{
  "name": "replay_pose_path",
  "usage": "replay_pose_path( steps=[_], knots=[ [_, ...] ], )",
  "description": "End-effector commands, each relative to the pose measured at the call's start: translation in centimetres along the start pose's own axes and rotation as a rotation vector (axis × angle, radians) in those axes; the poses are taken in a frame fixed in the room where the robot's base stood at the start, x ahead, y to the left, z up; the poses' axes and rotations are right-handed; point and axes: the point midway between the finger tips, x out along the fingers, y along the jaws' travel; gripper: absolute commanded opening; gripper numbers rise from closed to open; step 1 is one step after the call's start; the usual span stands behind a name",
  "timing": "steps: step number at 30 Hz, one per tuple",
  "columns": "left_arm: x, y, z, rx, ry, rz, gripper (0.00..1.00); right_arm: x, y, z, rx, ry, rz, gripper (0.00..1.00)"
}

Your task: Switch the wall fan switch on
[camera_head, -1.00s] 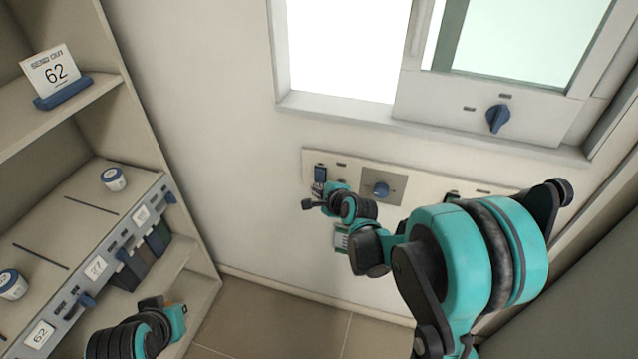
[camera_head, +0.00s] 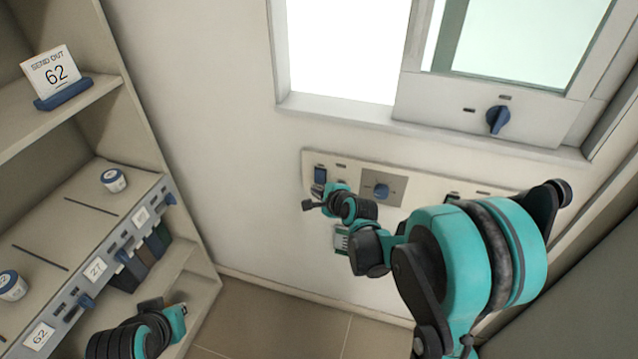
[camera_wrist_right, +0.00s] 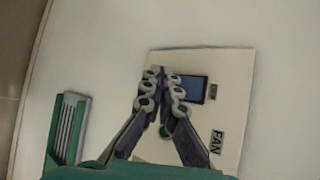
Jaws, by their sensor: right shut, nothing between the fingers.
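The fan switch is a blue rocker (camera_head: 320,174) on the left end of a pale wall panel under the window. In the right wrist view the rocker (camera_wrist_right: 196,88) sits on a cream plate with a "FAN" label (camera_wrist_right: 217,141). My right gripper (camera_head: 317,192) is at the panel just below the rocker. In the wrist view its fingertips (camera_wrist_right: 161,75) are together and empty, beside the rocker and partly overlapping it. I cannot tell whether they touch it. My left gripper (camera_head: 178,312) is low at the left, away from the panel; its fingers are unclear.
A blue knob (camera_head: 381,190) on a grey plate is right of the switch. A green-edged slotted box (camera_wrist_right: 68,128) is on the wall near the gripper. A shelf unit (camera_head: 165,119) stands at the left.

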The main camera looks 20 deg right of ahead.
Motion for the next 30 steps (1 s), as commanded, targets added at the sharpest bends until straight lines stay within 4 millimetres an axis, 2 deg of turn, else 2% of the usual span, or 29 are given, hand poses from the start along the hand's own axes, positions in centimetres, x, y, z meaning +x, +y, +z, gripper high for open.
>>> replay_pose_path(
  steps=[30],
  knots=[
    [0.2,0.0,0.15,0.0,0.0,0.0,0.0,0.58,-0.45,-0.42,0.0,0.0,0.0,0.0]
  ],
)
